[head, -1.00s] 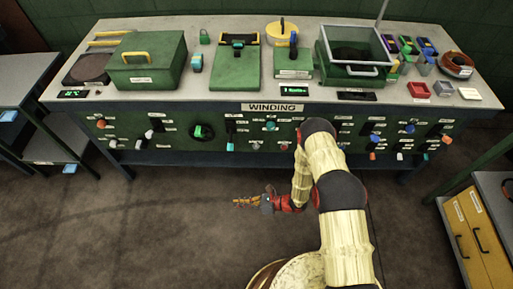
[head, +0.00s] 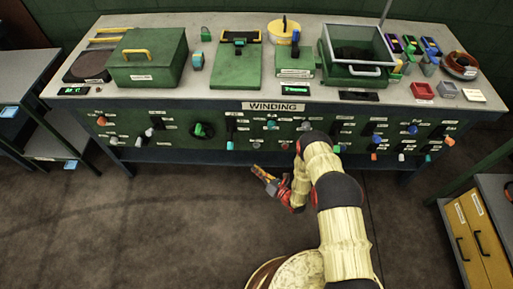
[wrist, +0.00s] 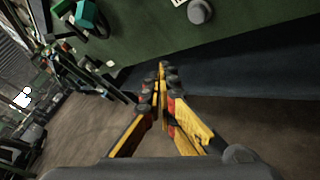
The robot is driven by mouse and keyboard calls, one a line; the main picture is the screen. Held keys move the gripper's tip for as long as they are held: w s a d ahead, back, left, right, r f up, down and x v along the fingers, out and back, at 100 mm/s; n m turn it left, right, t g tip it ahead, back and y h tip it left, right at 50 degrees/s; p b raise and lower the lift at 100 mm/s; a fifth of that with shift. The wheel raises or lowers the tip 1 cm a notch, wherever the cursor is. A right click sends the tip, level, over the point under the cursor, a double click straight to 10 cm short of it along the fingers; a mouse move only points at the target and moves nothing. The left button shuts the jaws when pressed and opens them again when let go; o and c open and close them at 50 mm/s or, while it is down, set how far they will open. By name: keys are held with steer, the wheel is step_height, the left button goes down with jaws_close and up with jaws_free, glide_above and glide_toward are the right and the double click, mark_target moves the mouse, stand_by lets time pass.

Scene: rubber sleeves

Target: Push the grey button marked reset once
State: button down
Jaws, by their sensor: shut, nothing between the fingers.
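My gripper (head: 258,171) is in front of the bench's green front panel, low and apart from it, pointing up and to the left. In the wrist view its yellow and red fingers (wrist: 162,72) are together with nothing between them. A round grey button (wrist: 200,11) sits on the green panel at the top of the wrist view, beside a white label that is cut off. In the head view a small grey knob or button (head: 284,146) shows low on the panel near the arm. The labels are too small to read, so I cannot tell which one is marked reset.
The panel carries many knobs and switches, including a teal-handled one (wrist: 88,15) in the wrist view. The worktop (head: 225,98) holds green boxes and small parts. Shelves stand left and a yellow drawer cabinet (head: 478,232) right. The floor before the bench is clear.

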mark_target(257, 146)
steer(key=w+b, duration=0.3)
steer(key=w, duration=0.5)
steer(key=shift+w, duration=0.35)
steer(key=shift+w+d, duration=0.1)
stand_by(1.2)
steer(key=shift+w+b, duration=0.35)
steer(key=shift+b, duration=0.15)
steer(key=shift+w+b, duration=0.3)
steer(key=shift+w, duration=0.05)
stand_by(0.7)
steer(key=shift+s, duration=0.8)
